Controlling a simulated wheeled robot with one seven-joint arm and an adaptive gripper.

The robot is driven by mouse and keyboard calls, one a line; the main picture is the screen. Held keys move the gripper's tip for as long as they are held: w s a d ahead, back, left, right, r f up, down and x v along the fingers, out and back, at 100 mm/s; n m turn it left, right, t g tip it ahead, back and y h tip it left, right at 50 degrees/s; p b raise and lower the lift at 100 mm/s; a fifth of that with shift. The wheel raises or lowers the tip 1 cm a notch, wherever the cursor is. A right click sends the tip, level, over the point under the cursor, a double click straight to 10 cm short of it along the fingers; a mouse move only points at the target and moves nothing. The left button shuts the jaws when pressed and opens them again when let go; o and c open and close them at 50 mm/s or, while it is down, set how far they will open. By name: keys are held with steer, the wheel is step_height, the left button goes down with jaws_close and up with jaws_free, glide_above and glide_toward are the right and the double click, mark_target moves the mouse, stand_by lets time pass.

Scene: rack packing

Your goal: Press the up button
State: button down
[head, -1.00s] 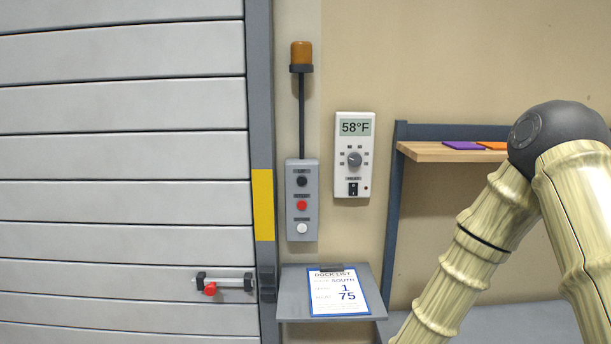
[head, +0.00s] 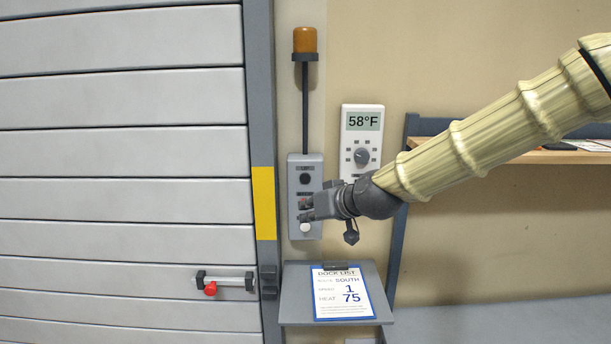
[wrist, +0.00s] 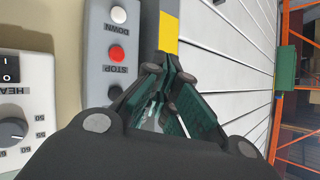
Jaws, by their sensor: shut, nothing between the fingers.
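The grey control box (head: 305,170) hangs on the wall right of the shutter door. Its top black button (head: 305,179) shows clear above my gripper; its label is too small to read. My gripper (head: 304,207) is shut and empty, reaching in from the right across the box at the height of the red button, which it mostly hides. The white button (head: 306,227) is just below. In the wrist view, my fingers (wrist: 168,72) lie beside the box, near the red STOP button (wrist: 117,53) and white DOWN button (wrist: 119,15). The black button (wrist: 115,92) is partly covered there.
A thermostat panel (head: 361,122) reading 58°F is on the wall behind my wrist. An amber beacon (head: 305,40) stands above the box. A small shelf with a dock list clipboard (head: 342,293) is below. The shutter door (head: 120,152) fills the left.

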mark_target(305, 178)
steer(key=shift+w+r, duration=0.15)
steer(key=shift+r, duration=0.8)
steer(key=shift+w, duration=0.15)
steer(key=w, duration=0.8)
steer(key=shift+w+p, duration=0.25)
steer(key=shift+p, duration=0.15)
steer(key=shift+w, duration=0.2)
stand_by(0.7)
steer(key=shift+w, duration=0.25)
